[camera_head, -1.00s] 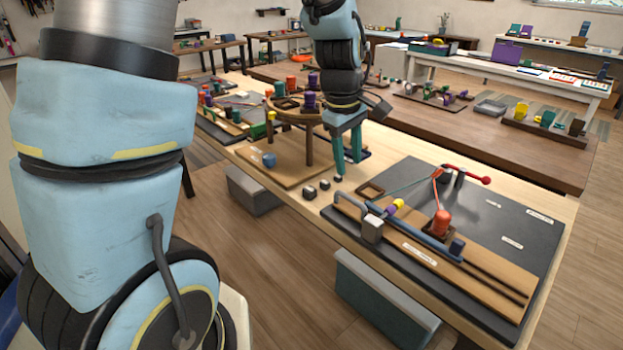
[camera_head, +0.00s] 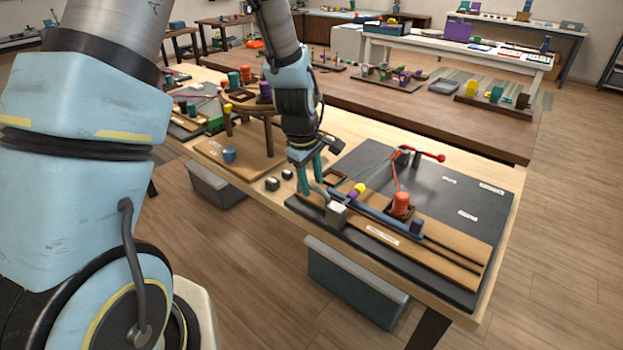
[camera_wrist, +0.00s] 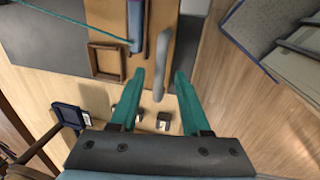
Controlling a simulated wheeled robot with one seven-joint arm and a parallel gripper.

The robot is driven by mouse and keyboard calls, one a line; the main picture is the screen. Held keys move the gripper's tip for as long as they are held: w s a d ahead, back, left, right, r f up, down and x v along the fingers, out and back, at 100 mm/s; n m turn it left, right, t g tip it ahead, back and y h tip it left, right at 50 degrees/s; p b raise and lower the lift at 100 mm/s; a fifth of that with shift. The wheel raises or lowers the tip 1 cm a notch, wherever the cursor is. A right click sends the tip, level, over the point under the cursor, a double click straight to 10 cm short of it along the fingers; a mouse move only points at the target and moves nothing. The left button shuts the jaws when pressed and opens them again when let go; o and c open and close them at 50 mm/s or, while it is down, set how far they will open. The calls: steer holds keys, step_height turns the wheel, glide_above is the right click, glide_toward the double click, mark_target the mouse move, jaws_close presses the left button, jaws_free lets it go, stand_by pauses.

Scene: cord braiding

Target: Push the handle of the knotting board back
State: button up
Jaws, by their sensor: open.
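The knotting board is a dark slab (camera_head: 450,205) with a wooden strip (camera_head: 455,262), dark rails and a blue bar along it. Its grey curved handle (camera_head: 321,192) is at the left end, by a pale metal block (camera_head: 336,214). My gripper (camera_head: 312,184) is open, its teal fingers pointing down at this handle end. In the wrist view the grey handle (camera_wrist: 162,55) stands out from the board's edge, between the lines of the two fingertips of my gripper (camera_wrist: 160,75). I cannot tell whether a finger touches it.
An orange spool (camera_head: 401,202) with a cord stands on the board, and a red-knobbed lever (camera_head: 425,154) is behind it. Small dark blocks (camera_head: 272,184) lie left of the board. A round wooden stand (camera_head: 269,128) is farther left. A grey bin (camera_head: 355,283) is below the table.

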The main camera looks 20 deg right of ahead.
jaws_close()
stand_by(0.4)
stand_by(1.1)
